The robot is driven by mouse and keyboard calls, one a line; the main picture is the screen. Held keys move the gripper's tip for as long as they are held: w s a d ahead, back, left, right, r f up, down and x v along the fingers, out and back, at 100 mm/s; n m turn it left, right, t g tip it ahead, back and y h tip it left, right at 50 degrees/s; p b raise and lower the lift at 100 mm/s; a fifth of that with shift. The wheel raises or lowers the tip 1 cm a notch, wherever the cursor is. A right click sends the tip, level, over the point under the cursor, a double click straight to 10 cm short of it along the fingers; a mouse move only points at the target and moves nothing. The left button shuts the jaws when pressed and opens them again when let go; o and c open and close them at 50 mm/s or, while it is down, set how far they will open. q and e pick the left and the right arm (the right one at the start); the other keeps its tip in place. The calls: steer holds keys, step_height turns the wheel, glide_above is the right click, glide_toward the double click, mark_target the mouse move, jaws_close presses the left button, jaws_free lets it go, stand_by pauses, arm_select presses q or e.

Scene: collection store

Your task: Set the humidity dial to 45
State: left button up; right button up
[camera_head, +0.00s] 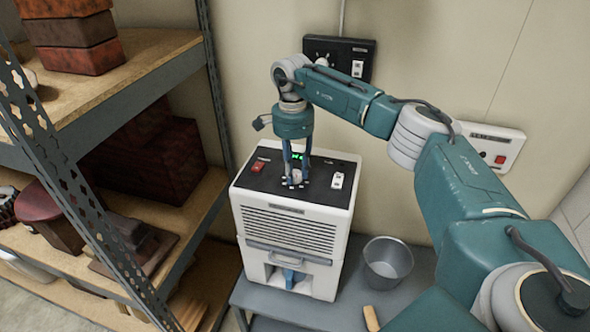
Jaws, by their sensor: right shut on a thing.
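A white dehumidifier-like unit (292,220) with a dark top panel (262,184) stands on a low grey bench. The panel carries a red switch (258,167), a small green display (298,156) and a white rocker switch (338,180). My right gripper (295,182) points straight down at the middle of the panel, shut on the humidity dial (297,177), which is mostly hidden between the fingers. The dial's setting and the display's digits are too small to read. My left gripper is not in view.
A metal bucket (388,263) stands on the grey bench (345,290) to the unit's right. Shelving (135,90) with dark reddish boxes fills the left side. A black wall panel (340,52) and a white box with a red switch (493,148) are on the wall behind.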

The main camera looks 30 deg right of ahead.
mark_target(294, 171)
steer(key=shift+w+r+n, duration=0.1)
steer(key=shift+n, duration=0.9)
steer(key=o, duration=1.1)
steer(key=shift+o, duration=0.2)
step_height(294, 171, up, 12)
steer(key=shift+w, duration=0.25)
